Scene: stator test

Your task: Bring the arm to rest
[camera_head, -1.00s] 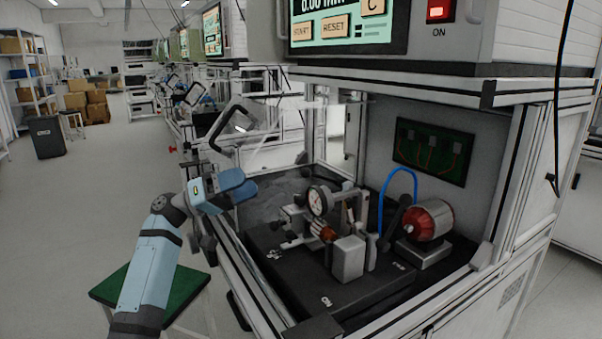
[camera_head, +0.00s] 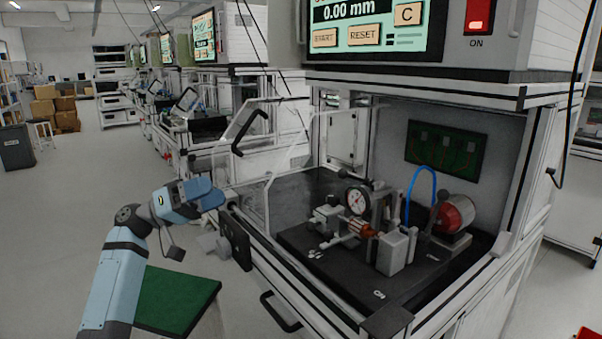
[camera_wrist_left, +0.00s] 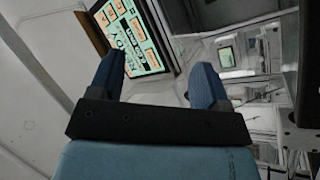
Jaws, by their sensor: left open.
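My left arm comes in from the lower left of the head view, with its blue and grey links bent toward the test station. My left gripper (camera_head: 207,194) is just left of the station's open clear door, holding nothing. In the left wrist view its two blue fingers (camera_wrist_left: 156,78) stand apart with nothing between them, and a screen shows beyond. The test station (camera_head: 352,300) holds a dial gauge (camera_head: 357,199), a copper-coloured part (camera_head: 360,228) in the fixture and a red and silver motor-like part (camera_head: 453,213). My right gripper is out of view.
A green-topped stool or small table (camera_head: 180,300) stands below my left arm. The clear door (camera_head: 250,135) with a dark handle sticks out close to the gripper. A screen (camera_head: 365,25) reading 0.00 mm hangs above. The floor at the left (camera_head: 60,220) is clear.

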